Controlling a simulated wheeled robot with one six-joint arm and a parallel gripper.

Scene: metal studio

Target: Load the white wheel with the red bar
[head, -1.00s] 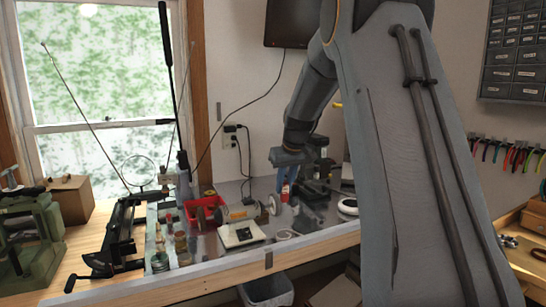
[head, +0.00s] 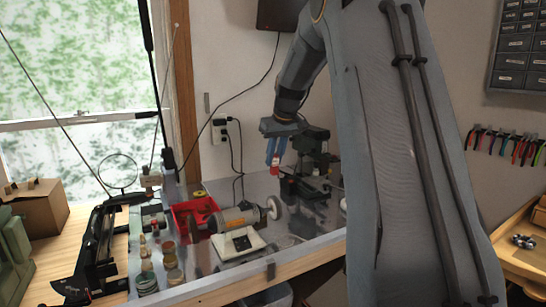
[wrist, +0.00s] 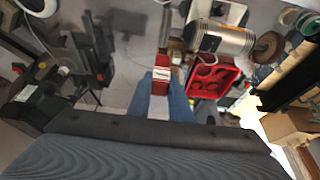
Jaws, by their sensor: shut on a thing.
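My gripper (head: 272,152) has blue fingers pointing down and is shut on a red bar (head: 274,167). In the wrist view the red bar (wrist: 161,80), with a pale label, sits between the blue fingertips (wrist: 160,100). The white wheel (head: 275,208) is on the right end of a bench motor (head: 238,220) on the bench. In the head view the bar appears above the wheel, with a gap between them. The wrist view shows the motor (wrist: 225,40) and a brown wheel (wrist: 268,48); I cannot clearly make out the white wheel there.
A red bin (head: 193,215) stands behind the motor's left end. A dark machine (head: 312,150) stands behind and right of my gripper. Small jars (head: 168,255) are front left, beside a black tool (head: 95,245). A cable (head: 240,160) hangs from the wall outlet.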

